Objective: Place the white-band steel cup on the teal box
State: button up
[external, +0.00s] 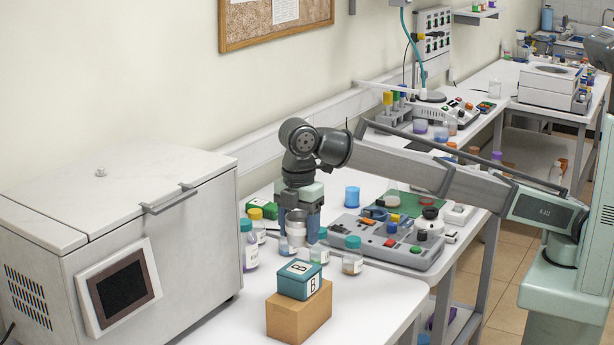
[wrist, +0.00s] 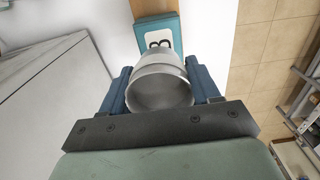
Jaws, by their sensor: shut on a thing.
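My gripper (external: 300,221) points down and is shut on the steel cup (external: 297,232), with one blue finger on each side of it. In the wrist view the cup (wrist: 160,82) sits between the fingers of my gripper (wrist: 160,95), its open mouth facing the camera and a pale band around its upper part. The teal box (external: 300,279) has a white label with a letter B and rests on a brown cardboard box (external: 299,313). In the wrist view the teal box (wrist: 153,18) shows just beyond the cup. The cup is apart from the teal box, behind it in the external view.
Bottles with teal caps (external: 249,246) (external: 352,255) stand left and right of the cup. A grey device with knobs (external: 388,242) lies to the right. A large white-lidded machine (external: 120,240) fills the left. Bare table shows right of the cardboard box.

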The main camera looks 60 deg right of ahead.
aim_at(299, 268)
jog(key=shift+f, duration=3.05)
jog(key=o, duration=1.1)
jog(key=shift+f, duration=0.1)
jog(key=shift+r, duration=3.9)
